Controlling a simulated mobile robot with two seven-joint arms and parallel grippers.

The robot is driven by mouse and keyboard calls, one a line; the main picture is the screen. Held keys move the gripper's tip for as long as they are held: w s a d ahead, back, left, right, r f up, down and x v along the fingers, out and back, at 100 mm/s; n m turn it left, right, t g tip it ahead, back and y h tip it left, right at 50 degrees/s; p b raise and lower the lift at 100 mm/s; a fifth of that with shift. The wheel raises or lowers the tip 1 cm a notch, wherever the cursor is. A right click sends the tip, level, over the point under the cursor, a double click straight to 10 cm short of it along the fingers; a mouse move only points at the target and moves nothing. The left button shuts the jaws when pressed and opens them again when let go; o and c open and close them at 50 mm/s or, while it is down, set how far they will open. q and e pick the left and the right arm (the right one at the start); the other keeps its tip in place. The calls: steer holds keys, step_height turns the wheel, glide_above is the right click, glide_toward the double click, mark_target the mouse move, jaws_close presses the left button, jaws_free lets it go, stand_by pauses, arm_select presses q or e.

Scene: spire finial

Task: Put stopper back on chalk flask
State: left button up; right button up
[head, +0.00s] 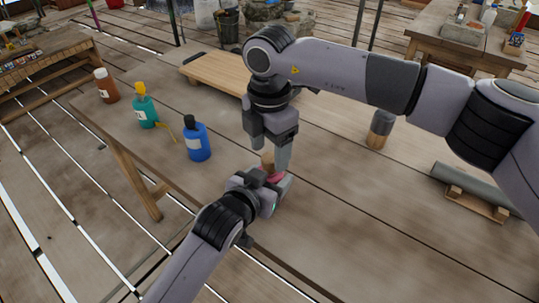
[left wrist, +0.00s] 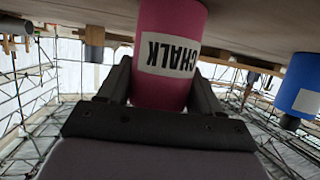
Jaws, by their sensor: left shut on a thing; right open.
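The pink chalk flask (left wrist: 168,55) fills the middle of the left wrist view, its white CHALK label upside down there. My left gripper (left wrist: 160,88) is shut on it, one finger on each side. In the head view only a little of the pink flask (head: 268,176) shows, near the table's front edge, mostly hidden by my left gripper (head: 274,183). A small brown piece, seemingly the stopper (head: 268,159), shows just above the pink. My right gripper (head: 276,152) points down over it and is open. I cannot tell whether the stopper touches the flask's mouth.
On the table (head: 325,220), a blue bottle (head: 197,143), a teal bottle (head: 145,108) with yellow top and a brown bottle (head: 106,86) stand left. A wooden board (head: 215,72) lies behind. A grey-and-tan cylinder (head: 380,128) and a grey roll on a stand (head: 470,185) are right.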

step_height(320, 180, up, 9)
stand_by(0.3)
steer(key=shift+r, duration=0.1)
arm_select(q)
steer(key=o, duration=1.6)
steer(key=shift+v, duration=3.6)
arm_select(e)
steer(key=shift+r, duration=0.2)
arm_select(q)
steer(key=shift+f, duration=0.1)
